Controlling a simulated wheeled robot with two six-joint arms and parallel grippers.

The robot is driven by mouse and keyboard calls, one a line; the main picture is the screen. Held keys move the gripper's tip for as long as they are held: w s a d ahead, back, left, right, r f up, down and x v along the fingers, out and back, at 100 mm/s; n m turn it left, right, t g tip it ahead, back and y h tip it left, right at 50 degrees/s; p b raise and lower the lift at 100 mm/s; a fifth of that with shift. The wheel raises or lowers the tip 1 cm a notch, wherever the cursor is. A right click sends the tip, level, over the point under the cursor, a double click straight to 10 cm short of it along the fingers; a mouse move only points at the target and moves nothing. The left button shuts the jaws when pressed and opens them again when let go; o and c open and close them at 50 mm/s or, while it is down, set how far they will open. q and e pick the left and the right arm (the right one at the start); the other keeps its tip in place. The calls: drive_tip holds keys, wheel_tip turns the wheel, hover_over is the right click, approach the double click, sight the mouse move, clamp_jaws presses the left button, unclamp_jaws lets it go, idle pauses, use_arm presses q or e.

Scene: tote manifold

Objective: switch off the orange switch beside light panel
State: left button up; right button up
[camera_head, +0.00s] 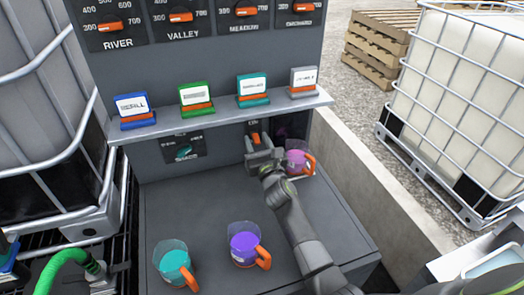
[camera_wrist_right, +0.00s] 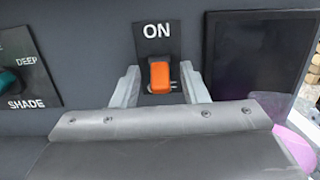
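The orange switch (camera_wrist_right: 160,76) sits on a dark plate below the white word ON, on the grey upright panel. It also shows in the head view (camera_head: 255,137), just beyond my right gripper (camera_head: 262,156). In the right wrist view the fingers of my right gripper (camera_wrist_right: 160,84) stand apart, one on each side of the switch. Whether they touch it I cannot tell. A dark square panel (camera_wrist_right: 258,55), apparently the light panel, is right of the switch and looks unlit. My left gripper is not in view.
A pink-purple cup with an orange handle (camera_head: 298,160) stands close right of my right gripper. A teal cup (camera_head: 174,265) and a purple cup (camera_head: 244,245) stand nearer. A shelf (camera_head: 220,115) with several label holders is above. A teal knob (camera_wrist_right: 8,82) is left of the switch.

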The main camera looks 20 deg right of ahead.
drive_tip(key=s+p, duration=0.1)
drive_tip(key=s, duration=0.4)
drive_tip(key=s+f+p, duration=0.1)
drive_tip(key=s, duration=0.5)
drive_tip(key=s+f+p, duration=0.1)
drive_tip(key=s+p, duration=0.1)
drive_tip(key=s, duration=0.4)
drive_tip(key=shift+s, duration=0.1)
drive_tip(key=shift+f, duration=0.15)
